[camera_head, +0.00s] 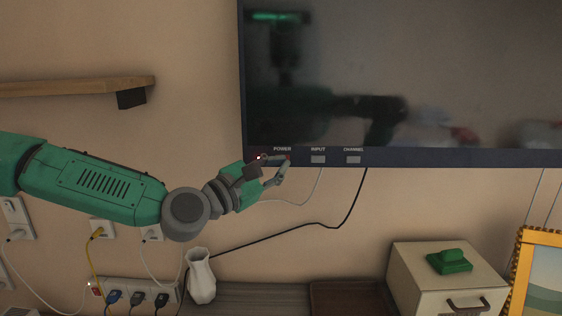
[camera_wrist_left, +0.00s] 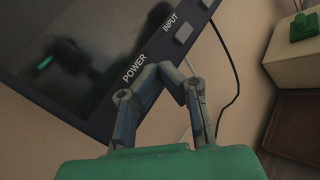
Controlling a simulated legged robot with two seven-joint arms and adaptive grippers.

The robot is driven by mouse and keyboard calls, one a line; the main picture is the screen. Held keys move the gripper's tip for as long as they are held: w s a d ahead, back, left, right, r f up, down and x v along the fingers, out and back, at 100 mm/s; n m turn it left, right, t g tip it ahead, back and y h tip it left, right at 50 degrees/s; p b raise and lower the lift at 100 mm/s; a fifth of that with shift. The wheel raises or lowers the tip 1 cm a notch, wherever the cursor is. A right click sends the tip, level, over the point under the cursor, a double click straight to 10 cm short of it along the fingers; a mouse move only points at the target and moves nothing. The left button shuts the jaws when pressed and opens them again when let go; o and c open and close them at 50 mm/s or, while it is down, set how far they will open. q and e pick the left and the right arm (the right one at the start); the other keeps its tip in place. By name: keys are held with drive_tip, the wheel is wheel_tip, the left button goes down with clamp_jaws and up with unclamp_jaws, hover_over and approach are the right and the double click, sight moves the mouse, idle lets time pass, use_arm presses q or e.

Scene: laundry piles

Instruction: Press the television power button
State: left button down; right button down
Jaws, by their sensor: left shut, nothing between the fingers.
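The television (camera_head: 400,70) hangs on the wall at the upper right, its screen dark. On its lower bezel are the labels POWER, INPUT and CHANNEL. A grey INPUT button (camera_head: 318,159) and a grey CHANNEL button (camera_head: 353,159) show. My left gripper (camera_head: 287,160) is shut and empty, its fingertips at the bezel just below the POWER label. The fingertips cover the power button, with a little red showing at the tip. In the left wrist view the closed tips (camera_wrist_left: 166,68) are beside the word POWER. I cannot tell whether they touch the button. My right gripper is not in view.
A wooden shelf (camera_head: 75,86) is on the wall at the left. Below are a power strip (camera_head: 135,292) with several plugs, a white vase (camera_head: 201,277), a cream drawer box (camera_head: 447,278) with a green object (camera_head: 449,261), and a gold frame (camera_head: 540,270). Cables hang below the television.

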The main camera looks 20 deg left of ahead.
use_arm(q)
drive_tip(key=shift+w+d, duration=0.15)
drive_tip(key=shift+w, duration=0.1)
drive_tip(key=shift+d+r, duration=0.1)
drive_tip(key=shift+d, duration=0.05)
drive_tip(key=shift+w+b, duration=0.15)
drive_tip(key=shift+b, duration=0.15)
idle(0.3)
drive_tip(key=shift+s, duration=0.55)
